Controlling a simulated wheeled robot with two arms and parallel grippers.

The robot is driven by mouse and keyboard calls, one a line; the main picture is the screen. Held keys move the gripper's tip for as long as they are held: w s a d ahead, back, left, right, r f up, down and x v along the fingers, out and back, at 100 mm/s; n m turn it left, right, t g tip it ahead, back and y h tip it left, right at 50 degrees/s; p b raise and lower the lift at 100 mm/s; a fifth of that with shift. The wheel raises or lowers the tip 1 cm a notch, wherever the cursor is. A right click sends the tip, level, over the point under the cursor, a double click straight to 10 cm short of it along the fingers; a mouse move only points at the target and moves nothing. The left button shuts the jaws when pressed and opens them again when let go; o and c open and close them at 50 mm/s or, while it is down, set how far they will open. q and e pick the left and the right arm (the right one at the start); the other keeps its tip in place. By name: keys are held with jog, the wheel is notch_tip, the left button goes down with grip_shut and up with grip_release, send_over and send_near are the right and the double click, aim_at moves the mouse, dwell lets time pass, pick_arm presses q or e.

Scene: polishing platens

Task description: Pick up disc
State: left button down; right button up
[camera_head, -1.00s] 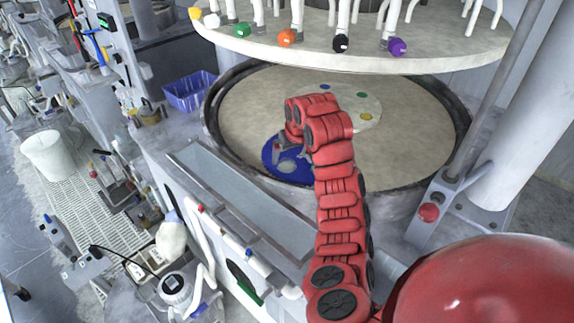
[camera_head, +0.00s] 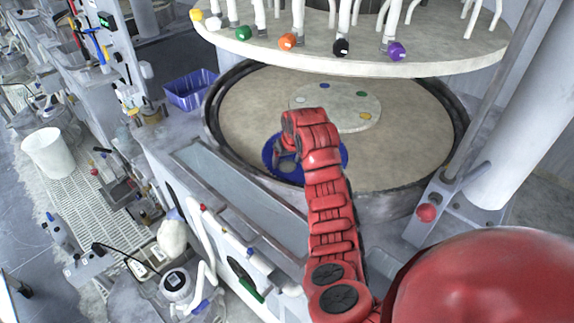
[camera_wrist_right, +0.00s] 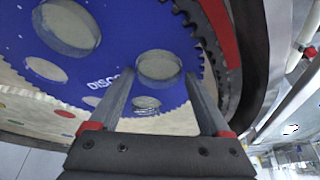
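The blue disc (camera_head: 268,158) lies on the tan round platen (camera_head: 410,145), near its front left edge; my right arm covers part of it. In the right wrist view the disc (camera_wrist_right: 120,30) has a toothed rim, several round holes and white lettering. My right gripper (camera_wrist_right: 160,78) is at the disc near its rim. Its two fingers are spread apart, with a hole of the disc showing between their tips. I cannot tell whether the fingertips touch the disc. In the head view the gripper is hidden behind my wrist. My left gripper is not in view.
A pale centre plate (camera_head: 350,108) with coloured dots sits on the platen. A dark raised rim (camera_head: 212,120) surrounds it. A large upper plate (camera_head: 330,50) with coloured knobs hangs above. A grey trough (camera_head: 235,195) lies in front, and a blue basket (camera_head: 190,90) stands at left.

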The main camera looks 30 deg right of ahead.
jog(key=shift+s+d+f, duration=0.1)
jog(key=shift+s+f, duration=0.05)
jog(key=shift+f, duration=0.1)
jog(key=c, duration=0.9)
